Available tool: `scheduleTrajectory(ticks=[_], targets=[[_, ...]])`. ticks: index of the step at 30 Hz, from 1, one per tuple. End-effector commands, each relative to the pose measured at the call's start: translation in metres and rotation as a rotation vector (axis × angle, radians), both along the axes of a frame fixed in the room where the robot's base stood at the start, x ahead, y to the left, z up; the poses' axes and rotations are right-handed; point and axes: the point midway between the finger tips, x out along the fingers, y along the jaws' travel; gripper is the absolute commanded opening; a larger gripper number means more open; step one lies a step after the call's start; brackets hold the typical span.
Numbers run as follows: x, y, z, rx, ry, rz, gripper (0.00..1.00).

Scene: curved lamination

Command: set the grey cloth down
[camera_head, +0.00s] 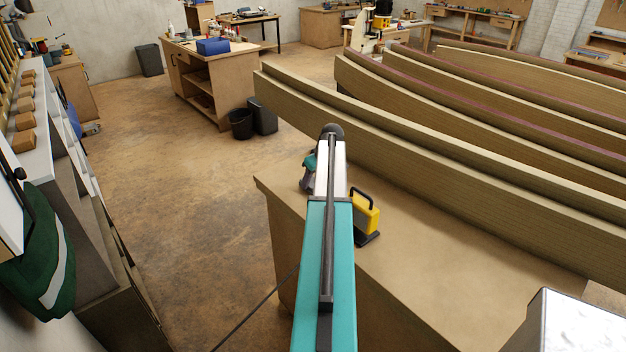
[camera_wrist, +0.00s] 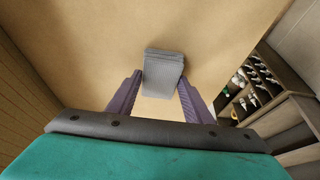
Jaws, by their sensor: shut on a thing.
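The grey cloth (camera_wrist: 163,70) is a folded, ribbed-looking stack in the wrist view. It sits between the purple fingertips of my gripper (camera_wrist: 160,78), which is shut on it. Tan wooden bench top (camera_wrist: 95,50) fills the view behind the cloth. I cannot tell whether the cloth touches the bench or is just above it. In the head view my arm reaches over the left end of the bench (camera_head: 430,245).
A yellow box-shaped thing with a black handle (camera_head: 366,216) stands on the bench right beside my arm. The bench top to the right is mostly clear. A shelf with bottles (camera_wrist: 255,85) shows right in the wrist view.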

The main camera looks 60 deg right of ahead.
Motion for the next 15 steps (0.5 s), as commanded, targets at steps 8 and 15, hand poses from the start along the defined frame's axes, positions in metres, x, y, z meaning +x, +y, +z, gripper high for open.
scheduleTrajectory(ticks=[8, 15], targets=[[-0.0001, -0.0002, -0.0027, 0.0, 0.0, 0.0, 0.25], [-0.0001, -0.0003, -0.0027, 0.0, 0.0, -0.001, 0.65]])
